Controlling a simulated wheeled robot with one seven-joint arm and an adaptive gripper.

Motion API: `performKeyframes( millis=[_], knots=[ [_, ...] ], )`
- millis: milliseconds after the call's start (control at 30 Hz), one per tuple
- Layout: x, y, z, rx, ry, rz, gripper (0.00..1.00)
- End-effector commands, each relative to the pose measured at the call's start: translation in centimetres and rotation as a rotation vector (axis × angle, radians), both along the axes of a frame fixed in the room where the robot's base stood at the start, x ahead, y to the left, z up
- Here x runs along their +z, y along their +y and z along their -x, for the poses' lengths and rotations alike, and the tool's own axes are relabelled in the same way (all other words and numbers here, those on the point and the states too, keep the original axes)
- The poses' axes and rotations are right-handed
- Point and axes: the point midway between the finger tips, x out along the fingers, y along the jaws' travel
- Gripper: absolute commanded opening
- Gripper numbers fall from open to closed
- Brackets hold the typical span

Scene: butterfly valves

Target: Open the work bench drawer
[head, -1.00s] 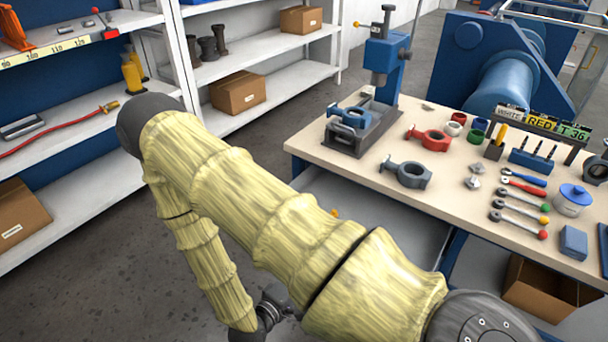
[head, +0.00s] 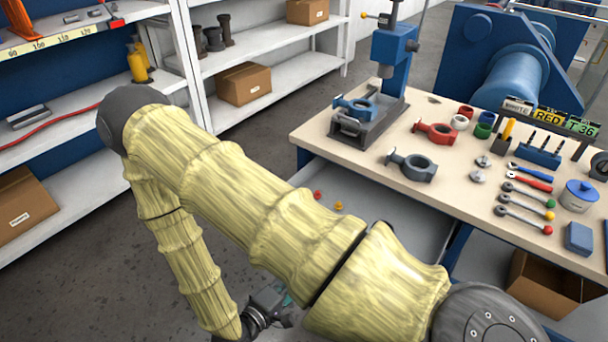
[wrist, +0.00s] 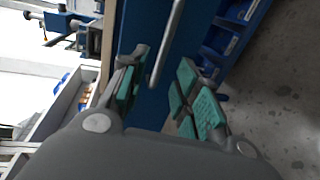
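The work bench (head: 455,170) has a pale top. Its drawer (head: 395,215) shows as a light grey tray standing out from under the top's near left edge, with small red and yellow items inside. In the wrist view the open drawer (wrist: 62,112) is at the left, with blue and orange items in it. A grey bar handle (wrist: 166,45) runs along a blue front. My gripper (wrist: 158,92) is open, its teal pads on either side of the handle's lower end; I cannot tell whether they touch it.
The bench top carries a blue press (head: 390,55), valve bodies (head: 412,166) and several tools. A cardboard box (head: 545,285) is under the bench. White shelves (head: 265,60) stand at the left and back. Grey floor (head: 75,275) is free between shelves and bench.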

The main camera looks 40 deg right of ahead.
Motion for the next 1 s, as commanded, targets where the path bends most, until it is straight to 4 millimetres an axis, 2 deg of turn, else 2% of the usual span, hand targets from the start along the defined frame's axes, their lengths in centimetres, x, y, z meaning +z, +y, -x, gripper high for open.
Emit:
performKeyframes(
  millis=[200, 400, 1000],
  knots=[
    [0.7, 3.6, 0.6, 0.002, 0.0, -0.001, 0.31],
    [1.1, 5.4, 1.0, 0.001, 0.0, 0.0, 0.31],
    [1.2, 5.9, 1.1, 0.0, 0.0, 0.0, 0.31]
  ],
)
